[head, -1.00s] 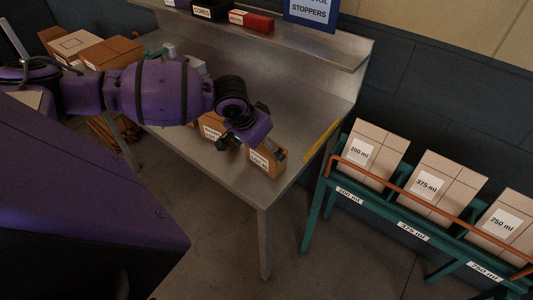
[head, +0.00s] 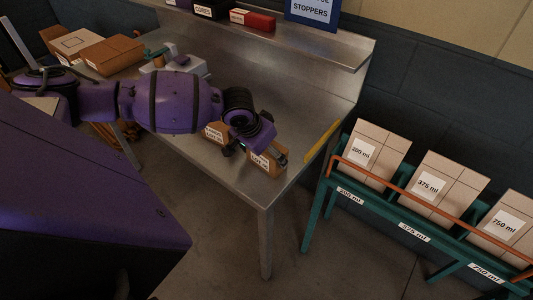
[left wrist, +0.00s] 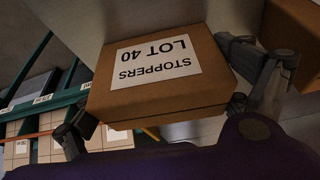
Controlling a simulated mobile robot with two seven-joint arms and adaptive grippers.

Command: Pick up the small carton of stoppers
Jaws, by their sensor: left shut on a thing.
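The small brown carton of stoppers (head: 262,164) is at the near right corner of the steel table. In the left wrist view the carton (left wrist: 165,62) fills the middle, with a white label reading "STOPPERS LOT 40". My left gripper (head: 256,151) is shut on it, with one finger at each side; the fingers also show in the left wrist view (left wrist: 165,98). I cannot tell whether the carton's base touches the table. My right gripper is not in view.
A second labelled brown carton (head: 214,132) stands close by on the left, partly behind my arm. A yellow strip (head: 321,141) lies at the table's right edge. A teal rack (head: 397,222) with tan cartons stands to the right. The table's middle (head: 262,88) is clear.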

